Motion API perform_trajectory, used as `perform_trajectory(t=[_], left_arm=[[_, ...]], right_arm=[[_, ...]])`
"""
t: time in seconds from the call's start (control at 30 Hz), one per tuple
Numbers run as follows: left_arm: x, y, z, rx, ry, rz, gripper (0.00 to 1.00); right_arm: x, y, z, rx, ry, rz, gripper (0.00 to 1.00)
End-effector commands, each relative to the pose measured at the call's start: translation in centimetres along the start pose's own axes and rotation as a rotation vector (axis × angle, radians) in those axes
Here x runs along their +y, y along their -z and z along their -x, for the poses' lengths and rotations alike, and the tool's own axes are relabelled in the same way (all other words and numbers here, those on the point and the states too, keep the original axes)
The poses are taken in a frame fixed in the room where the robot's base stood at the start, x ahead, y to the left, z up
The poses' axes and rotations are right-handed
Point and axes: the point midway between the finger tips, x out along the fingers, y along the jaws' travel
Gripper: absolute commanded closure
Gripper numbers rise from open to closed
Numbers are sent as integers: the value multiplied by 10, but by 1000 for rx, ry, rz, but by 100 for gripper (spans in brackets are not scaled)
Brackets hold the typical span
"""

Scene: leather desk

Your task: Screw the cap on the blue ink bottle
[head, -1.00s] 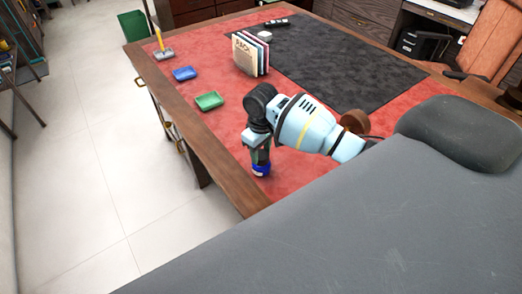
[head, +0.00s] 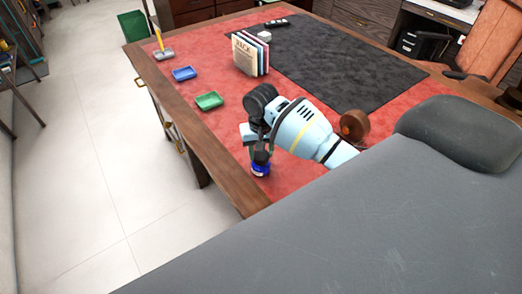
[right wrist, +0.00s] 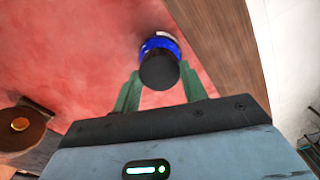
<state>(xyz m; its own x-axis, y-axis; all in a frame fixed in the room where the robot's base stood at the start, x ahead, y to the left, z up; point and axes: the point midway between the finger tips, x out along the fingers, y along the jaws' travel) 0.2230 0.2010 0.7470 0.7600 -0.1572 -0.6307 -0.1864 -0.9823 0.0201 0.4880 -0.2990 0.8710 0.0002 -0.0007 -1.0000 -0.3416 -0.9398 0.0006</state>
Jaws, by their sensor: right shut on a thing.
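The blue ink bottle (head: 261,171) stands upright on the red leather near the desk's left front edge. It also shows in the right wrist view (right wrist: 161,43), mostly behind the cap. The black cap (right wrist: 158,72) is at the bottle's mouth, in line with it; in the head view it (head: 261,156) shows dark just above the blue glass. I cannot tell how far it is threaded. My right gripper (right wrist: 160,74) points down over the bottle, its green fingers on either side of the cap, shut on it. My left gripper is not in view.
A green tray (head: 209,100) and a blue tray (head: 184,73) lie along the left side. Upright books (head: 250,55) stand farther back, by a dark mat (head: 335,60). A brown round object (head: 354,125) is right of my arm. The wooden desk edge (right wrist: 232,50) is close to the bottle.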

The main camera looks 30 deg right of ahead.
Motion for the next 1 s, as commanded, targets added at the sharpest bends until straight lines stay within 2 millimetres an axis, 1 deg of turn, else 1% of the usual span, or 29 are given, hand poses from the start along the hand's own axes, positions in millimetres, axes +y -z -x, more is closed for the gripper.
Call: perform_trajectory(t=[0.1, 0.37, 0.47, 0.6, 0.7, 0.8, 1.0], left_arm=[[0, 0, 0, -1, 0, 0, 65], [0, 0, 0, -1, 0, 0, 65], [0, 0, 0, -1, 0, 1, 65], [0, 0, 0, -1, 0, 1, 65], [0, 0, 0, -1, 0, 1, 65], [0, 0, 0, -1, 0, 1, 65], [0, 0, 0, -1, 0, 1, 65]], right_arm=[[0, 0, -1, -2, -1, -46, 78], [0, 0, -2, -2, -1, -51, 78], [-1, -1, -2, -3, 1, -116, 78], [0, -1, -2, -4, 1, -280, 78], [0, -1, -2, -4, 0, -365, 78], [1, -1, -2, -3, -2, -396, 78], [1, -1, -2, -3, -2, -396, 78]])
